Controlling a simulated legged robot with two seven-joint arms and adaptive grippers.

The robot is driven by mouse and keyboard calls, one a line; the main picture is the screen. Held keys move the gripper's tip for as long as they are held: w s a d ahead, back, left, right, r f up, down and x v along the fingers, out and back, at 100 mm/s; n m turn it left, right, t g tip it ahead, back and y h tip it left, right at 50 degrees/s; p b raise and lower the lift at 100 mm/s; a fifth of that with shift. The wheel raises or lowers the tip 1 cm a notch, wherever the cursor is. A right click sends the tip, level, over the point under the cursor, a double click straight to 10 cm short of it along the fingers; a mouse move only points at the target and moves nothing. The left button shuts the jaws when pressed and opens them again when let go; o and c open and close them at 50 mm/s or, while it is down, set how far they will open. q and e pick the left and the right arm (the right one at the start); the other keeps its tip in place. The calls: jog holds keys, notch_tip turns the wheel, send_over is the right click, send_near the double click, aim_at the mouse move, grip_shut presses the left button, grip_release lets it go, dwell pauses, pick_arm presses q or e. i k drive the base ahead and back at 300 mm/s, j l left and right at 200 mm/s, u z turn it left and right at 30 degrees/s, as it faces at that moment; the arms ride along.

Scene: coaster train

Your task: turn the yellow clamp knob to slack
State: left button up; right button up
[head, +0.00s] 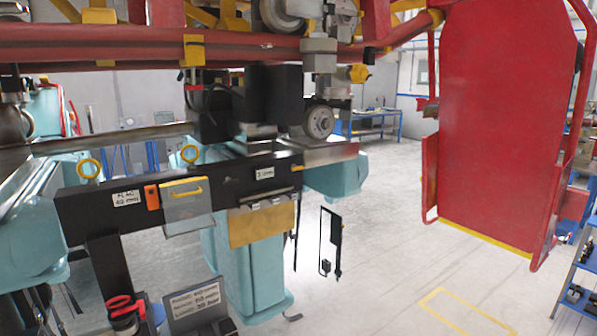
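A small yellow knob (358,73) with a lobed outline shows at upper centre. It sits at the right side of a grey metal fitting (319,55) under the red tubular frame. I take it for the clamp knob. It is small in the picture, so I cannot tell whether it is tight or slack. Nothing touches it from the front. Neither of my grippers can be made out in the head view.
A black beam (140,205) with yellow rings and labels crosses the left, on a teal column (240,265). A large red panel (500,120) hangs at the right. A sign (196,303) stands at lower left. The floor (390,250) between is mostly clear.

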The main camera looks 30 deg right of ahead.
aim_at(294, 167)
jog(key=l+z, duration=0.1)
jog(key=z, duration=0.55)
